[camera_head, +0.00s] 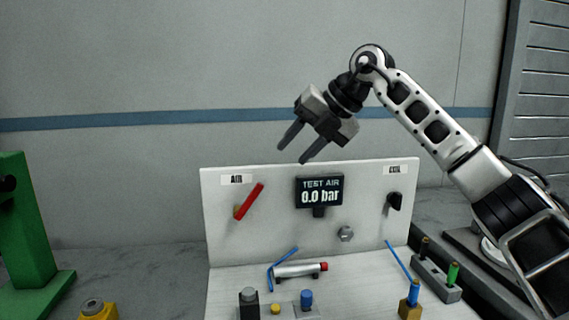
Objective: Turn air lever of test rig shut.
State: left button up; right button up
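The air lever (250,201) is a red handle on the upright white panel of the test rig (270,232), below the label "AIR". It is tilted, its upper end leaning right. The display (320,192) beside it reads "TEST AIR 0.0 bar". My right gripper (292,148) is in front of the wall, above the panel's top edge and up and right of the lever. Its two fingers are apart with nothing between them, and it does not touch the lever. My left gripper is not in view.
A black knob (395,201) sits under the label "COIL" at the panel's right. A cylinder with a red end (300,270), blue tubes and several small fittings lie on the rig's base. A green stand (27,235) is at the left. The space before the lever looks clear.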

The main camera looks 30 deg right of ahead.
jog(key=shift+s+d+r, duration=0.15)
jog(key=shift+s+r, duration=0.05)
jog(key=shift+r, duration=0.05)
